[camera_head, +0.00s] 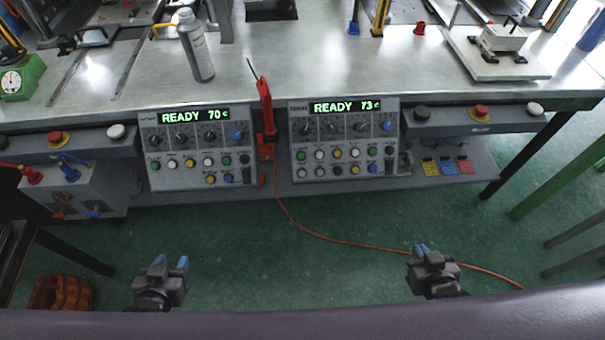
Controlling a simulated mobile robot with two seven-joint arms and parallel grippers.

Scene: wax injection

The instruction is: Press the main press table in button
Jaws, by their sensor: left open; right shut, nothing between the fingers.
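Two control panels are fixed to the front of the metal work table. The left control panel (197,150) has a display reading "READY 70 c", and the right control panel (343,143) reads "READY 73 c". Both carry knobs and rows of coloured buttons. The button labels are too small to read, so I cannot tell which is the press table in button. My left gripper (171,263) is open and empty, below and apart from the left panel. My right gripper (420,249) is shut and empty, below and to the right of the right panel.
A red tool (265,108) hangs between the panels. Side boxes carry red buttons (481,111). An orange cable (340,241) crosses the green floor. A basket (60,293) stands lower left. Space before the panels is clear.

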